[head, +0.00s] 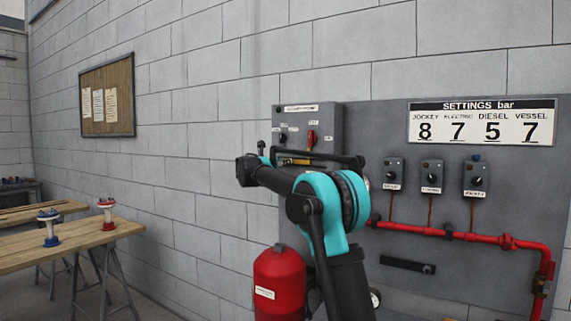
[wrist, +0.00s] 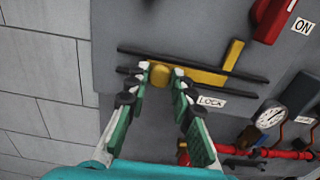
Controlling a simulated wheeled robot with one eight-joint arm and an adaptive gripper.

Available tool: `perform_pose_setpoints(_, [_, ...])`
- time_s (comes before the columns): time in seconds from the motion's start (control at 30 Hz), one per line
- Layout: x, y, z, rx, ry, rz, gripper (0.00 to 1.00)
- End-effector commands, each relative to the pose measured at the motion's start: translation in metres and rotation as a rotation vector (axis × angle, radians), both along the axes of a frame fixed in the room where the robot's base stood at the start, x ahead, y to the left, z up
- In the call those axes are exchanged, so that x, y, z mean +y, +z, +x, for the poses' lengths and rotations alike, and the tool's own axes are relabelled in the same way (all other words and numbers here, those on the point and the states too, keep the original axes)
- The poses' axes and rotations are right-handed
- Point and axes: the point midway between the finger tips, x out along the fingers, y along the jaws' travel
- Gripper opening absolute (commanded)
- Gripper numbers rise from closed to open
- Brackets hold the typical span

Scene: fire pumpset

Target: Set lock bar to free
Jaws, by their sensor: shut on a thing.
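The lock bar (wrist: 205,76) is a yellow bar lying between two dark rails on a grey panel in the wrist view. It has a round yellow knob (wrist: 160,74) at its left end and an upright yellow tab at its right. My gripper (wrist: 161,73) is shut on the knob, one finger on each side. A "LOCK" label (wrist: 211,101) sits below the lower rail, towards the right. No "free" label can be made out. In the head view a bit of yellow (head: 296,161) shows on the grey control box (head: 330,125), mostly behind my arm; the fingers are hidden there.
A red handle (wrist: 272,18) with an "ON" label (wrist: 303,25) is above right of the bar. A gauge (wrist: 271,117) and red pipe (wrist: 275,153) lie below right. A red tank (head: 279,280) stands below the box.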

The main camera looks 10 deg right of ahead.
Motion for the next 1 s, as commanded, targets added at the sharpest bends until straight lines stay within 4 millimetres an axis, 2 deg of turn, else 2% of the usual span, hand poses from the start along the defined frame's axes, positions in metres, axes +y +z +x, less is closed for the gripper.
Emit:
perform_pose_setpoints(0.03, [0.003, 0.001, 0.001, -0.001, 0.008, -0.003, 0.00])
perform_pose_setpoints(0.07, [0.003, 0.001, 0.002, -0.001, 0.008, -0.003, 0.27])
perform_pose_setpoints(0.2, [0.003, 0.001, 0.001, -0.001, 0.007, -0.003, 0.43])
perform_pose_setpoints(0.47, [0.002, 0.001, 0.001, -0.001, 0.006, -0.002, 0.43])
perform_pose_setpoints(0.63, [0.008, 0.001, -0.008, -0.001, 0.007, -0.002, 0.43])
perform_pose_setpoints(1.0, [0.051, 0.001, -0.065, -0.001, 0.009, -0.002, 0.43])
